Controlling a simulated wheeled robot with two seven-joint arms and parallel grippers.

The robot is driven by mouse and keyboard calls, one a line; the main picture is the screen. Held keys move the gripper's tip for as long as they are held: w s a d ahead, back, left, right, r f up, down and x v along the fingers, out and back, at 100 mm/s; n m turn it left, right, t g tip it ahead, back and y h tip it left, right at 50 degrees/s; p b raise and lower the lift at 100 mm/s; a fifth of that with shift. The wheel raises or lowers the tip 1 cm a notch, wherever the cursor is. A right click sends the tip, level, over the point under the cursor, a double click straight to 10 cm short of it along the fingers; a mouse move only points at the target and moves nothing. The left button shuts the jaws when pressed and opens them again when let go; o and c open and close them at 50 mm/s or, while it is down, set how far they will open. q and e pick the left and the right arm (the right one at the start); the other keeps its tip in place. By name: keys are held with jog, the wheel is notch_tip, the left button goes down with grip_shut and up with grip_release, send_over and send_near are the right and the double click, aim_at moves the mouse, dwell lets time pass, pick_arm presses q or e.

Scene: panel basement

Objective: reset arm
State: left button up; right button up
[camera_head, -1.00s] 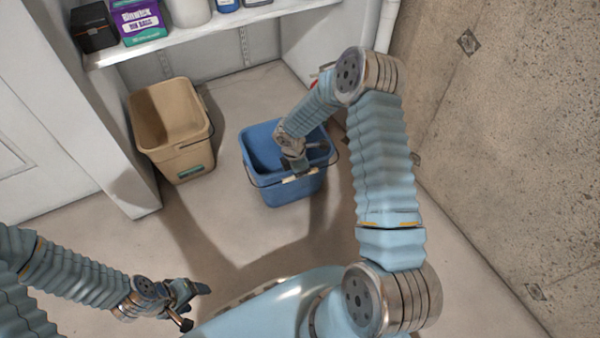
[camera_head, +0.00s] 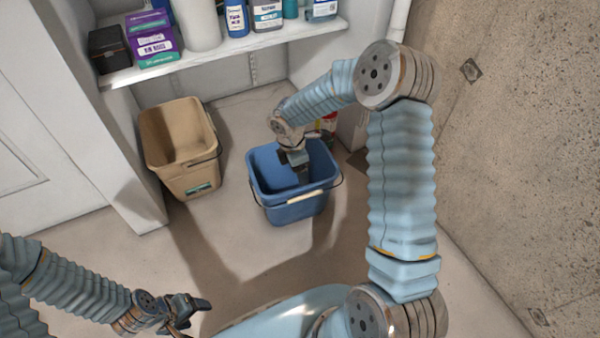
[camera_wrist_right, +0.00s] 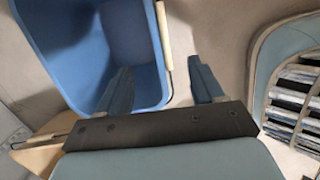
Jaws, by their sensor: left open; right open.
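My right gripper (camera_head: 302,174) hangs over the blue bucket (camera_head: 290,208) in the head view, with its tips above the opening. In the right wrist view my right gripper (camera_wrist_right: 163,88) is open with nothing between its fingers. One finger overlaps the blue bucket (camera_wrist_right: 95,45) and the other shows against the floor beyond its rim. The bucket's pale handle grip (camera_wrist_right: 164,45) shows ahead of the fingers, apart from them. My left gripper (camera_head: 192,310) is open and empty at the lower left, above the floor.
A tan bucket (camera_head: 190,182) stands left of the blue one. A white shelf (camera_head: 230,53) above holds bottles and boxes. A white cabinet wall (camera_head: 125,165) is at left, a rough concrete wall (camera_head: 510,150) at right. Floor in front of the buckets is clear.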

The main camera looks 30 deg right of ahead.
dwell(0.4)
jog(key=s+a+f+m+y+p, duration=0.3)
jog(key=s+a+m, duration=0.5)
jog(key=s+m, duration=0.1)
jog(key=s+a+f+m+t+y+p, duration=0.1)
jog(key=s+a+f+m+y+p, duration=0.2)
jog(key=s+a+m, duration=0.5)
jog(key=s+f+m, duration=0.1)
jog(key=s, duration=0.2)
jog(key=shift+s+a+p, duration=0.25)
jog(key=shift+s+p, duration=0.05)
jog(key=shift+p, duration=0.05)
